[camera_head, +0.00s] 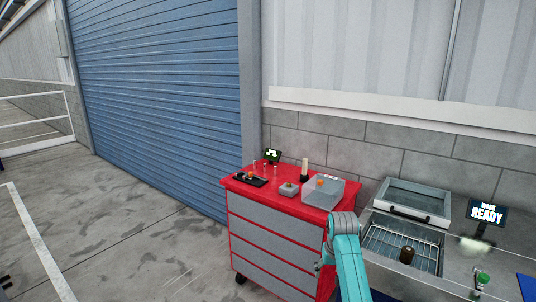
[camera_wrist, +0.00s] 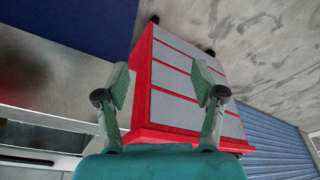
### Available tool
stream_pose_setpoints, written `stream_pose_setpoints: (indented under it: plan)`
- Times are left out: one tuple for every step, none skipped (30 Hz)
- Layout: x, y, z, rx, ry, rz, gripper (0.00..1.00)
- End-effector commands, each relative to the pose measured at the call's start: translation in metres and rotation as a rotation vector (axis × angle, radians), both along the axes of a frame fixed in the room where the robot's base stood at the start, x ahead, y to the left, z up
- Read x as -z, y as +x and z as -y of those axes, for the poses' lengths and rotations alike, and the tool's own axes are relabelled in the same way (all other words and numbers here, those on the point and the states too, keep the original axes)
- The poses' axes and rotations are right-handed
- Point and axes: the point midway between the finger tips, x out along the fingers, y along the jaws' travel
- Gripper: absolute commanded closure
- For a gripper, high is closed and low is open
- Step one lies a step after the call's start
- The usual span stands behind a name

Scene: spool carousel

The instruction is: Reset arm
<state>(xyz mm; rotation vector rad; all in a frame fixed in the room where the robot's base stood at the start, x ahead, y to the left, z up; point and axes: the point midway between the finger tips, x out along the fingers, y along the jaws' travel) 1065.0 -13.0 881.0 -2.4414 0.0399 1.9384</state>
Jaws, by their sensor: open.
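My arm, teal with a grey joint, rises at the lower middle of the head view, in front of the right side of the red cabinet (camera_head: 270,238). In the wrist view my gripper (camera_wrist: 163,92) is open, its two green-padded fingers spread apart with nothing between them. Behind the fingers the wrist view shows the cabinet's grey drawer fronts (camera_wrist: 172,75), apart from the fingers. In the head view the gripper's fingers cannot be made out clearly.
At right, a steel counter has a lidded basin with a rack (camera_head: 385,243), a dark cylinder (camera_head: 407,254) and a READY display (camera_head: 486,214). Floor at left is clear.

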Motion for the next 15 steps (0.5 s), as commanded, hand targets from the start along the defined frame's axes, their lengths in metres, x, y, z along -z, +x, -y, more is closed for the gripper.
stream_pose_setpoints:
  plan:
    - [0.018, -0.007, 0.0, -0.001, -0.001, 0.009, 0.32]
    - [0.029, -0.011, -0.001, -0.001, 0.0, 0.018, 0.32]
    - [0.043, -0.016, -0.001, -0.002, -0.001, 0.034, 0.32]
    - [0.055, -0.021, -0.001, -0.002, -0.001, 0.045, 0.32]
    - [0.066, -0.026, -0.001, -0.002, -0.002, 0.059, 0.32]
    - [0.081, -0.034, -0.002, -0.003, -0.001, 0.076, 0.32]
    - [0.092, -0.039, -0.002, -0.004, -0.002, 0.091, 0.32]
    - [0.102, -0.045, -0.002, -0.004, -0.003, 0.105, 0.32]
    - [0.116, -0.054, -0.003, -0.005, -0.003, 0.123, 0.32]
    - [0.125, -0.06, -0.003, -0.005, -0.003, 0.138, 0.32]
    - [0.135, -0.067, -0.003, -0.005, -0.002, 0.15, 0.32]
    - [0.147, -0.077, -0.003, -0.006, -0.003, 0.169, 0.32]
    - [0.156, -0.084, -0.004, -0.006, -0.004, 0.182, 0.32]
    - [0.164, -0.091, -0.004, -0.007, -0.004, 0.196, 0.32]
    - [0.175, -0.102, -0.004, -0.007, -0.004, 0.214, 0.32]
